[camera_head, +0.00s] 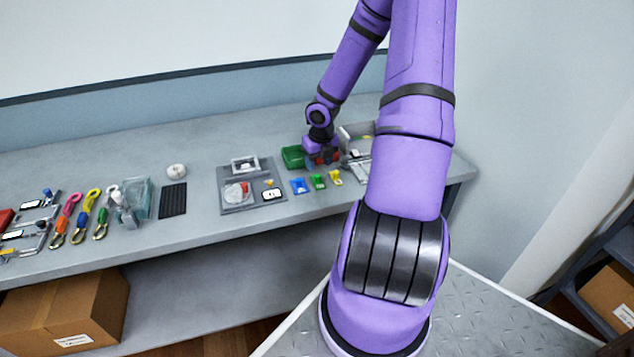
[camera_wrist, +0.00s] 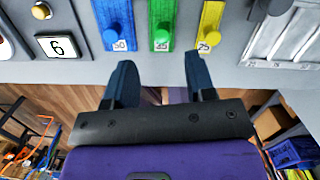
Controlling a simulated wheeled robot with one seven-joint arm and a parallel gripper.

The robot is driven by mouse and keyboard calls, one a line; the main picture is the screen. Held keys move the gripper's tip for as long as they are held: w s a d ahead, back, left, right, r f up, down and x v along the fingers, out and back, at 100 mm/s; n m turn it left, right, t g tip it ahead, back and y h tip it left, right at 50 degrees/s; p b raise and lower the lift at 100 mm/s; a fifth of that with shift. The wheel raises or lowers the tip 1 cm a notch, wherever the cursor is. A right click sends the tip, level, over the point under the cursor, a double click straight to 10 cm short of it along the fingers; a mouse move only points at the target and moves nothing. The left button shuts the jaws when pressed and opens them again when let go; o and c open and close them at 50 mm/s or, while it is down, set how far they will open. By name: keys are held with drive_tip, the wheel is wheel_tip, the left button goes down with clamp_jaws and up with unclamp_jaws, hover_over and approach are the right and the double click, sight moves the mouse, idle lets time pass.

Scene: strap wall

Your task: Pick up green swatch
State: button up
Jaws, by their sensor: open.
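The green swatch (camera_head: 318,182) lies on the grey bench between a blue swatch (camera_head: 299,186) and a yellow swatch (camera_head: 336,178). In the wrist view the green swatch (camera_wrist: 161,25) has a green knob and a small number label. It shows beyond my fingertips, roughly centred between them, with its far end cut off by the frame. My gripper (camera_wrist: 157,72) is open, with nothing between its dark blue fingers. In the head view my gripper (camera_head: 321,160) is above the bench behind the swatches, its fingertips not clear.
Blue (camera_wrist: 114,22) and yellow (camera_wrist: 209,25) swatches flank the green one closely. A green box (camera_head: 293,156) and a clear-walled tray (camera_head: 355,135) stand near my gripper. A grey panel (camera_head: 225,206) with a dial lies left. The bench's front edge is near the swatches.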

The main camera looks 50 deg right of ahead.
sight(318, 175)
drive_tip(key=shift+w+d+f, duration=0.1)
drive_tip(key=shift+w+f, duration=0.05)
drive_tip(key=shift+f, duration=0.9)
drive_tip(key=shift+w+d+f, duration=0.1)
drive_tip(key=shift+f, duration=1)
drive_tip(key=shift+w+d+f, duration=0.1)
drive_tip(key=shift+w+f, duration=0.05)
drive_tip(key=shift+f, duration=0.9)
clamp_jaws()
